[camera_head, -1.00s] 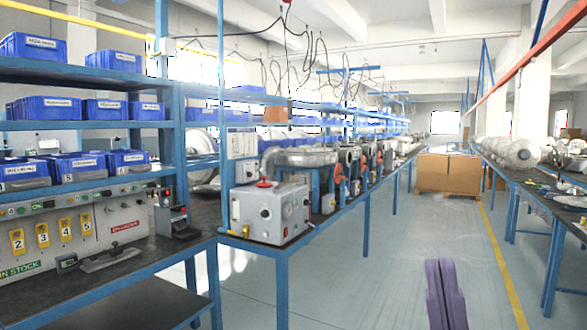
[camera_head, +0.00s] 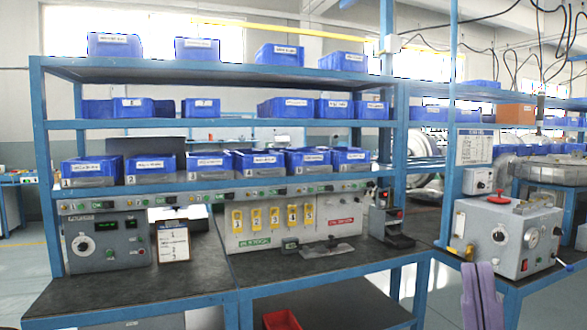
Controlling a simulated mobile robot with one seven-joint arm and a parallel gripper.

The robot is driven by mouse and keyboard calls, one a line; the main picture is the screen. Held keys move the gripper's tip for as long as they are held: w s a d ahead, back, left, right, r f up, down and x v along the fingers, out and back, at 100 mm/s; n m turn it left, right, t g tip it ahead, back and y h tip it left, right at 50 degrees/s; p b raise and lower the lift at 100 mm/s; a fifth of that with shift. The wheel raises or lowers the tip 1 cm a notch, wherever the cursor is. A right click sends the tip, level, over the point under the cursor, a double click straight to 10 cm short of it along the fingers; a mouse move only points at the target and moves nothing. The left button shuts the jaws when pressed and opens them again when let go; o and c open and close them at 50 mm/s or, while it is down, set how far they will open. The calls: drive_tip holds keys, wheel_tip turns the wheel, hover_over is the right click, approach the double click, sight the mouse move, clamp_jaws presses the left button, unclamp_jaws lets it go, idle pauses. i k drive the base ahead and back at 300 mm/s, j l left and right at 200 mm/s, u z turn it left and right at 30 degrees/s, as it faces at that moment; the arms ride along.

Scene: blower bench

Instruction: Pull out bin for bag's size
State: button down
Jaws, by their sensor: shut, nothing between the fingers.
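A row of blue bins with white labels stands on the lower shelf. They include the far-left bin (camera_head: 91,172), the bin beside it (camera_head: 150,169), a middle bin (camera_head: 258,163) and the far-right bin (camera_head: 352,159). Their fronts look clear or grey, with small numbers; a 1 shows on the far-left one. All sit in line on the shelf. My purple gripper (camera_head: 481,290) is at the bottom right, shut and empty, well apart from the bins. I cannot make out a bag. A clipboard with a sheet (camera_head: 174,242) stands on the bench, its text too small to read.
A panel with yellow numbered tags (camera_head: 272,217) stands at the back of the dark bench (camera_head: 140,290). A grey dial box (camera_head: 106,242) is left. A grey machine (camera_head: 508,237) is near my gripper. A red tray (camera_head: 281,320) lies below. More blue bins fill the upper shelves (camera_head: 220,72).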

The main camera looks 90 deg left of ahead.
sight(201, 166)
drive_tip(key=u, duration=3.2)
drive_tip(key=i+u, duration=0.15)
drive_tip(key=i, duration=0.7)
drive_tip(key=i+u, duration=0.15)
drive_tip(key=i, duration=0.7)
drive_tip(key=l, duration=0.1)
